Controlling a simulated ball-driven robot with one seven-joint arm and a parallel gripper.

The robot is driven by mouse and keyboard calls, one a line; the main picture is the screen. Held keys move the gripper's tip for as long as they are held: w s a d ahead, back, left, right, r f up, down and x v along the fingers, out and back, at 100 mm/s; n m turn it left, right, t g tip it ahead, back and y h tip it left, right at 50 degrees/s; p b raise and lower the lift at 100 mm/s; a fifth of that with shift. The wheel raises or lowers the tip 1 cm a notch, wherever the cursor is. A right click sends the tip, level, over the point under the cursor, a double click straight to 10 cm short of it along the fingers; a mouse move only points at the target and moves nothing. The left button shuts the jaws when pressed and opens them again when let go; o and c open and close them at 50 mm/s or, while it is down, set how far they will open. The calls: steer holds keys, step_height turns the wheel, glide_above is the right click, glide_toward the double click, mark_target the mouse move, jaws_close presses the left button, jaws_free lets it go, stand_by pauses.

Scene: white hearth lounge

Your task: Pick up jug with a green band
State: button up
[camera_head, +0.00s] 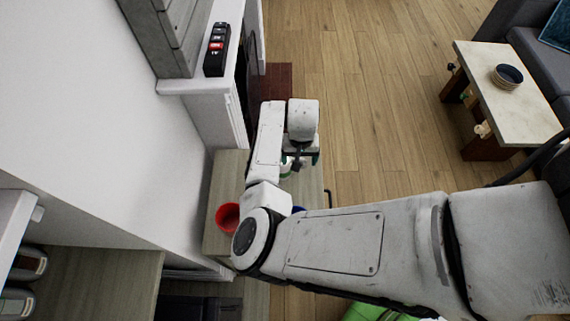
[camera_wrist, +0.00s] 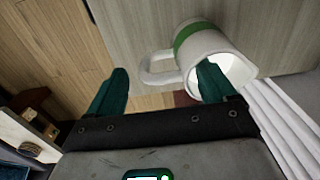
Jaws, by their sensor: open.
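The jug with a green band is white with a side handle; in the wrist view (camera_wrist: 208,48) it shows at upper centre-right, on the wooden surface. In the head view the jug (camera_head: 285,170) is mostly hidden by my gripper and arm. My gripper (camera_wrist: 163,70) is open, with two teal fingers. In the wrist view the jug's handle shows in the gap between the fingertips, and the right finger overlaps the jug's open mouth. I cannot tell whether a finger touches the jug. In the head view my gripper (camera_head: 300,160) is over the cabinet top.
A red bowl (camera_head: 228,217) stands on the wooden cabinet top (camera_head: 228,170), left of my arm. A blue item (camera_head: 298,209) is partly hidden behind my arm. A white wall and hearth lie left. A low table (camera_head: 510,110) with a dark bowl (camera_head: 507,76) is far right. Open floor lies between.

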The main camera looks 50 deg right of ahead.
steer(key=shift+f, duration=0.15)
steer(key=c, duration=1.4)
